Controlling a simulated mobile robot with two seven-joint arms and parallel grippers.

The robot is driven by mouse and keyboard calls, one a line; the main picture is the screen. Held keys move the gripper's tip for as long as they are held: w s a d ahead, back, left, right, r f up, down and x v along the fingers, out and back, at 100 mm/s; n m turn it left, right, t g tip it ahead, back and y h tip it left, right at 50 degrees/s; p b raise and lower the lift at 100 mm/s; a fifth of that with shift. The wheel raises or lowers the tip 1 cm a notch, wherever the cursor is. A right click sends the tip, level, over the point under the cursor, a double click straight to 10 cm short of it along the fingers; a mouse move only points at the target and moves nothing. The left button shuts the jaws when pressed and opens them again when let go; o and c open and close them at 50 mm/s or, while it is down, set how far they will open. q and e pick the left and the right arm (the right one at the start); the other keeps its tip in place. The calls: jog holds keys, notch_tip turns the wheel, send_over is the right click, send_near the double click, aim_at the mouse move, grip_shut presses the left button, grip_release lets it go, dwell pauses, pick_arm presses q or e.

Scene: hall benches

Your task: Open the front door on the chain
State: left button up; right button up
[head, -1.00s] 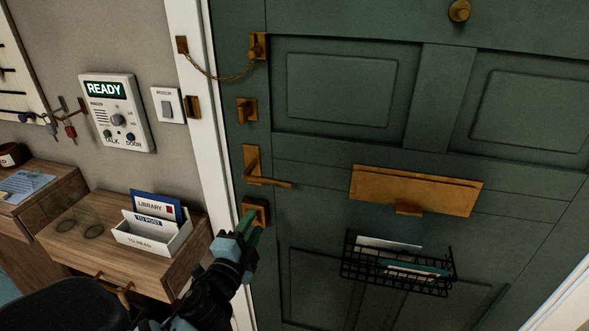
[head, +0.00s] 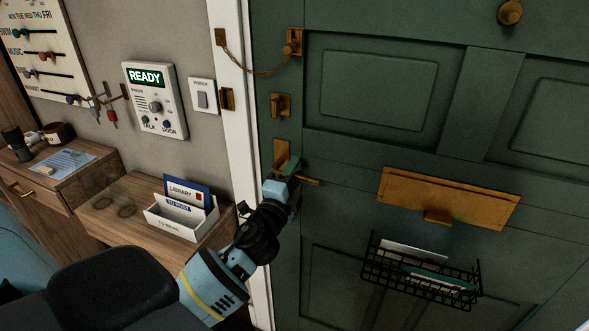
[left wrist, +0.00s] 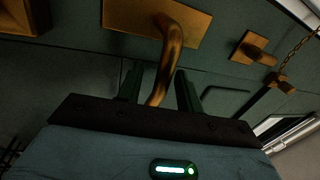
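The green front door (head: 392,150) is shut in its white frame (head: 240,120). The brass door chain (head: 255,69) hangs between a plate on the frame and a holder (head: 294,42) on the door. Below it are a brass turn knob (head: 281,105) and the lever handle (head: 310,181). My left gripper (head: 290,168) is at the lever. In the left wrist view the lever (left wrist: 167,60) passes between its two open fingers, with gaps on both sides. The turn knob (left wrist: 255,48) and chain (left wrist: 297,45) show there too. My right gripper is out of view.
A brass letter flap (head: 450,200) and a black wire basket (head: 420,273) with mail are on the door. Left of the frame are a switch (head: 202,96), an intercom (head: 154,102) reading READY, and a wooden shelf (head: 125,208) with a white letter tray (head: 180,223).

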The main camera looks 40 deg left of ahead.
pick_arm(q)
jog(key=shift+w+a+r, duration=0.1)
jog(key=shift+w, duration=0.35)
grip_shut()
